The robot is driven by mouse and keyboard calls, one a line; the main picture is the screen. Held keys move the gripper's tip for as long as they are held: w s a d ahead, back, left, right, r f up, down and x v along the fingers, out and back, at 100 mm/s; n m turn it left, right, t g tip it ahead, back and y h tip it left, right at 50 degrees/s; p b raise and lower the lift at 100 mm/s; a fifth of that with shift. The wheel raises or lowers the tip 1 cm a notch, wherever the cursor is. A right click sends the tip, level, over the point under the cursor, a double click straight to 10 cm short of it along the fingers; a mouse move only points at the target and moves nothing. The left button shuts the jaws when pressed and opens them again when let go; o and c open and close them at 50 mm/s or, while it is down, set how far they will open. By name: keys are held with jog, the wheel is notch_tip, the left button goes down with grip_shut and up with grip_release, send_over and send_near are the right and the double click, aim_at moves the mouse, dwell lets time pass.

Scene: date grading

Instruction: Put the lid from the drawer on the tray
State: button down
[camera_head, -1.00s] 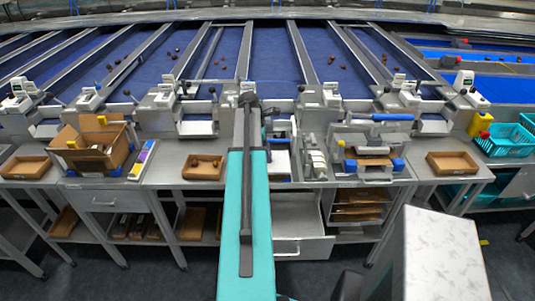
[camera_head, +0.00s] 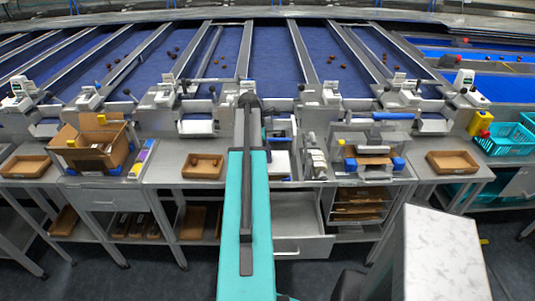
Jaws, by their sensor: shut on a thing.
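My teal arm reaches up the middle of the view and hides what lies behind it. My gripper and whatever it holds are hidden behind the arm. A grey drawer (camera_head: 303,246) stands pulled out under the bench, just right of the arm; no lid shows in its visible part. I cannot make out the lid for sure anywhere.
An open cardboard box (camera_head: 97,140) stands on the bench at left. Another brown tray (camera_head: 452,163) lies at right, near teal baskets (camera_head: 508,137). A metal frame with blue parts (camera_head: 370,150) stands right of the arm. A white speckled block (camera_head: 437,252) fills the lower right.

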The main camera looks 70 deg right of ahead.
jog(key=shift+f, duration=0.3)
dwell(0.5)
jog(key=c, duration=1.1)
grip_release()
jog(key=shift+r+p, duration=1.45)
jog(key=shift+r, duration=2.05)
